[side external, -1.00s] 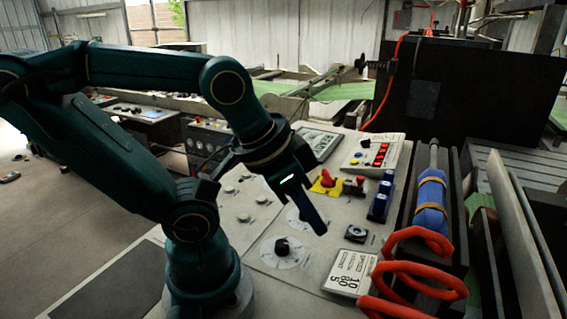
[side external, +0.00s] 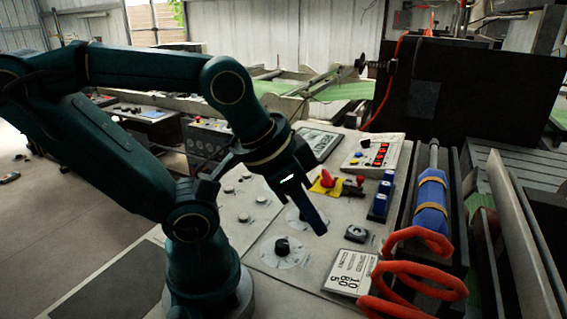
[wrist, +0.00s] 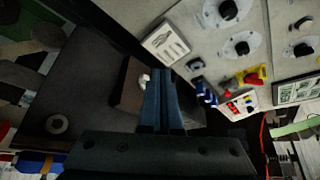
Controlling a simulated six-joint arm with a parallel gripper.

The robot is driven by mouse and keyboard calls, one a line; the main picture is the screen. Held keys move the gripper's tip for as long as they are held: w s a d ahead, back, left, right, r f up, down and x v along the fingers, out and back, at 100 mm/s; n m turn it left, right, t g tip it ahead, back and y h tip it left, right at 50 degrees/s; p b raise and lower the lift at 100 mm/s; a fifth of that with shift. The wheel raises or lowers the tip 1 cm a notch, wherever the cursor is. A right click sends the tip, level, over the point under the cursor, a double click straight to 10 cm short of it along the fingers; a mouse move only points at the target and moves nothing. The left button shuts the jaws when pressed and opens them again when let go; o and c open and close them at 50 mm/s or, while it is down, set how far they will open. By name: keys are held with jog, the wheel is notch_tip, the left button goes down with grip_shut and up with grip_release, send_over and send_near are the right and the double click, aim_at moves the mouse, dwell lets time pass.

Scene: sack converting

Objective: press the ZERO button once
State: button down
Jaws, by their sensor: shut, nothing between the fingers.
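My gripper (side external: 321,229) points down over the sloping grey control panel (side external: 262,226), its fingers together and empty. In the wrist view my gripper (wrist: 160,80) also shows shut. I cannot read a ZERO label on any button. A small dark square control (side external: 356,233) lies to the right of the fingertips, with a gap seen between them; it shows in the wrist view (wrist: 195,64) as well. A pale box with red, blue and yellow buttons (side external: 374,153) stands at the panel's far end. Whether the fingertips touch anything is hard to tell, but they appear above the surface.
A black knob (side external: 282,247) is left of the fingertips. A red lever on a yellow plate (side external: 327,181) and blue blocks (side external: 381,199) lie behind. A printed card (side external: 350,271) is in front. A blue tool (side external: 431,202) with a coiled orange hose (side external: 428,281) lies at right.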

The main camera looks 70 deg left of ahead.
jog(key=m+g+y, duration=0.4)
jog(key=g+y, duration=0.4)
jog(key=g, duration=0.2)
send_over(261, 199)
notch_tip(261, 199, down, 5)
jog(key=shift+w+d+r, duration=0.2)
jog(key=shift+w+d, duration=0.15)
jog(key=shift+w, duration=0.1)
jog(key=shift+f, duration=4.4)
